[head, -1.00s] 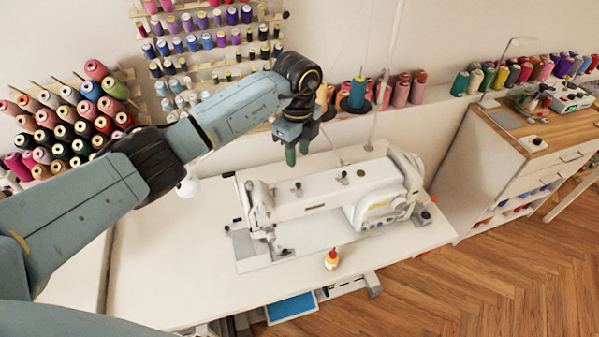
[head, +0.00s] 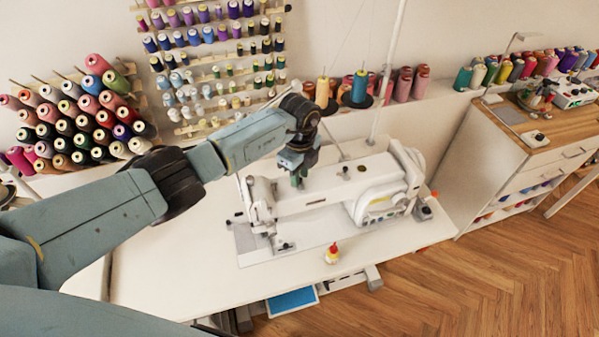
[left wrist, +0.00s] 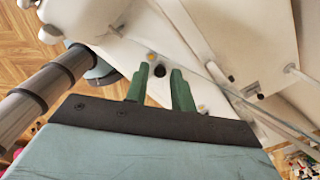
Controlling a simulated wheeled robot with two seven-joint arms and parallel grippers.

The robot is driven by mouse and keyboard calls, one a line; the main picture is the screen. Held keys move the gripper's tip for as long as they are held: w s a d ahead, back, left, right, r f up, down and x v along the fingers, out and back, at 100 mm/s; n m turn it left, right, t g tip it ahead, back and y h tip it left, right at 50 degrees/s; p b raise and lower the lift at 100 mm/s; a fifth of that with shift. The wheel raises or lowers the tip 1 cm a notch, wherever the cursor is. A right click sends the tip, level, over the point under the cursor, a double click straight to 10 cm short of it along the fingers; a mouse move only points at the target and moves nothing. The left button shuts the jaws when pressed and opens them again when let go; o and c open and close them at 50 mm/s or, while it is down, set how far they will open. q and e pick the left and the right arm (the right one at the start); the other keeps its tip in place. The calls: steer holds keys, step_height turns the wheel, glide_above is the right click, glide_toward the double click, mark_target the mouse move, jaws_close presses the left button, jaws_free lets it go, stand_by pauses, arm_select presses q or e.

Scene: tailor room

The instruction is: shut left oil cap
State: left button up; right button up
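The white sewing machine (head: 322,192) stands on the table, with small dark fittings along its top. My left gripper (head: 298,182) points down over the left part of the machine's top and hides the fitting there. In the left wrist view its green fingers (left wrist: 160,72) are apart. A small dark round cap (left wrist: 159,71) shows in the gap near the fingertips, with a small yellowish spot beside it. I cannot tell whether the fingers touch the cap or how far it is closed. Another dark knob (head: 346,172) sits farther right on the machine top. My right gripper is not in view.
A small bottle with a red tip (head: 332,254) stands on the white table (head: 190,262) in front of the machine. Thread cones (head: 360,86) and a thin pole (head: 385,70) stand behind it. The table's left part is clear.

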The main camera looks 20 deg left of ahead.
arm_select(q)
steer(key=c, duration=0.5)
jaws_close()
steer(key=shift+m, duration=0.3)
steer(key=m+b, duration=0.2)
steer(key=m, duration=0.3)
steer(key=shift+a+b, duration=0.1)
steer(key=shift+b, duration=0.25)
steer(key=m+b, duration=0.3)
steer(key=m, duration=0.2)
steer(key=shift+m, duration=0.4)
steer(key=shift+m+b, duration=1.35)
steer(key=shift+m, duration=0.95)
steer(key=shift+r, duration=0.1)
